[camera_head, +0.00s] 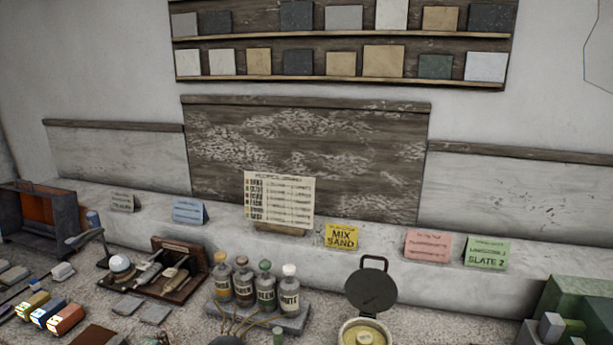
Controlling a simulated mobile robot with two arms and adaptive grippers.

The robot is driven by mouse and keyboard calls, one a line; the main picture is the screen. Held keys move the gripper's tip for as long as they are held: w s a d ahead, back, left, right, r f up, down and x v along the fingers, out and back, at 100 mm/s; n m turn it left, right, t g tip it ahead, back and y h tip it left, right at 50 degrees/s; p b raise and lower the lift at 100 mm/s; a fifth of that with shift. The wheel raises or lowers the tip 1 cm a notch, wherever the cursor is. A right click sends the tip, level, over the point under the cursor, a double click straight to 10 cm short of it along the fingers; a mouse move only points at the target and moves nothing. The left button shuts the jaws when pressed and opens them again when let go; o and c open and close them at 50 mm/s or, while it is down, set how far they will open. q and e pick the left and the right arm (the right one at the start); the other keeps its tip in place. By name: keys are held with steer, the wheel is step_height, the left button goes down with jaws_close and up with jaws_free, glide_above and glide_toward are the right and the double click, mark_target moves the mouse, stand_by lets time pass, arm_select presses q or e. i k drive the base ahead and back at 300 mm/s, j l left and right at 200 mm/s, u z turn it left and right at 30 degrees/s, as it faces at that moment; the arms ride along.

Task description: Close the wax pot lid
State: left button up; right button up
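The wax pot (350,335) stands at the bottom edge of the head view, right of centre, and is cut off by the frame's lower edge. Yellowish wax (366,336) shows inside its round mouth. Its dark round lid (371,291) stands up, open, at the back of the pot, with a loop handle (376,261) at its top. Neither of my grippers is in view.
A rack of several labelled bottles (264,291) stands left of the pot. A wooden tool box (172,276) is farther left. Green blocks (577,309) stand at the right edge. The bench between pot and blocks looks clear. Cards line the back ledge.

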mark_target(370, 290)
steer(key=k+u, duration=0.2)
steer(key=k, duration=0.75)
